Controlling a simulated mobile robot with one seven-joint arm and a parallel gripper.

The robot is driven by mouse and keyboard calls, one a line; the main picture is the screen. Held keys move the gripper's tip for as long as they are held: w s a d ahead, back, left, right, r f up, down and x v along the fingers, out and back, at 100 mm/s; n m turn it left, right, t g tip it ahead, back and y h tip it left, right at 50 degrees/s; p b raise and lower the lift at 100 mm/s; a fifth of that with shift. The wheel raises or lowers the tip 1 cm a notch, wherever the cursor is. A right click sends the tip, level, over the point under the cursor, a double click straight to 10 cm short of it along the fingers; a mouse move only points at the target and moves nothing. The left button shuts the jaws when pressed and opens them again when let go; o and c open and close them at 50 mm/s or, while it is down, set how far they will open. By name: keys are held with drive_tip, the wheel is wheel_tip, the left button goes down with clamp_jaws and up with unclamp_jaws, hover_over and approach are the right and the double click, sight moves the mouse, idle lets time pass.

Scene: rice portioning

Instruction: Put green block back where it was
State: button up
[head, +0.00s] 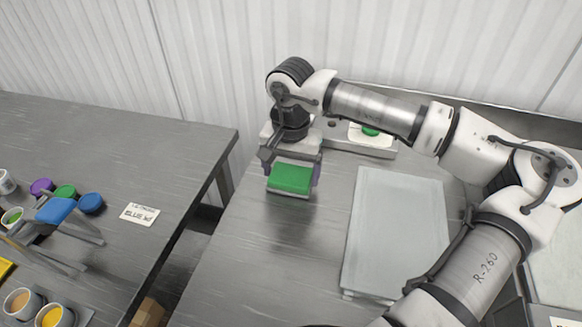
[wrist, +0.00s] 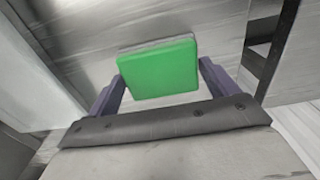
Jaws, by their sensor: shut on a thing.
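The green block (head: 291,178) is a flat square piece with a bright green top and a pale lower layer. It is between the fingers of my gripper (head: 291,180), near the left edge of the right table in the head view. In the wrist view the green block (wrist: 158,68) sits between the two purple fingers of my gripper (wrist: 160,85), which is shut on it. I cannot tell whether the block touches the table or is a little above it.
A grey-white board (head: 397,225) lies on the right table. A white device (head: 372,138) with a green spot stands behind it. The left table has a paper label (head: 140,213), a blue-topped item (head: 55,211) and several small pots. A gap separates the tables.

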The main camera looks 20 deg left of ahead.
sight(291, 175)
drive_tip(key=shift+f, duration=0.2)
drive_tip(key=o, duration=0.8)
drive_tip(key=shift+c, duration=0.2)
drive_tip(key=shift+r, duration=0.1)
drive_tip(key=shift+r, duration=0.2)
wheel_tip(291, 175, up, 12)
drive_tip(key=b, duration=0.2)
drive_tip(key=shift+f, duration=0.1)
